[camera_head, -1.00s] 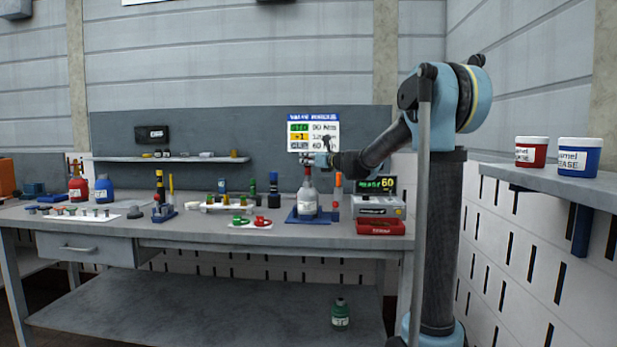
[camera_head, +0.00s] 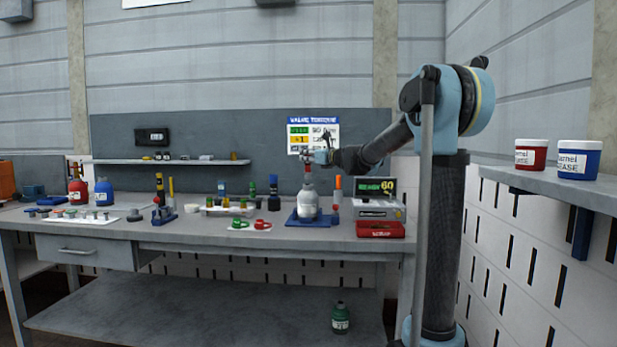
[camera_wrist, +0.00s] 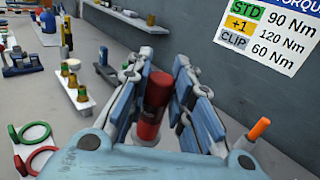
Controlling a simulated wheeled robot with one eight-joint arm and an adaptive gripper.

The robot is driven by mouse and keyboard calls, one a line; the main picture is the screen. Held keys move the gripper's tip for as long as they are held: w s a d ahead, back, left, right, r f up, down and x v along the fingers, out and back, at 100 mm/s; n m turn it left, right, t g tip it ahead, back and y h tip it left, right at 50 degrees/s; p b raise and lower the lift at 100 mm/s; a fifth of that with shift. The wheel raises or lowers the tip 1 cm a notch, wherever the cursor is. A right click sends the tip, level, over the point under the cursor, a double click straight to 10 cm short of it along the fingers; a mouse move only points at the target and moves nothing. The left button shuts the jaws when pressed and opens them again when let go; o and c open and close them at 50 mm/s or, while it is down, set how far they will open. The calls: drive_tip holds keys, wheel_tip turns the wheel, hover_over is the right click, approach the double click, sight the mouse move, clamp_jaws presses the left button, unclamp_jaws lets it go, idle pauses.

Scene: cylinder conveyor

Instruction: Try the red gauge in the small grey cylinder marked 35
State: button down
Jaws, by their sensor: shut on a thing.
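The small grey cylinder (camera_head: 307,204) stands upright on a blue base on the workbench in the head view. Its marking is too small to read. My gripper (camera_head: 308,158) is above its neck. In the wrist view my gripper (camera_wrist: 160,85) is shut on a red cylindrical piece with a darker top, which I take for the red gauge (camera_wrist: 152,108). In the head view the red gauge (camera_head: 308,178) is upright over the cylinder's mouth and meets its top. How deep it sits is hidden.
A red ring and a green ring (camera_head: 238,225) lie left of the cylinder. A grey box with a display (camera_head: 378,208) and a red tray (camera_head: 380,229) stand close on its right. An orange-topped tool (camera_head: 338,184) stands beside it. A rack of small parts (camera_head: 228,210) is behind the rings.

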drive_tip(key=shift+r, duration=1.45)
drive_tip(key=shift+s, duration=0.1)
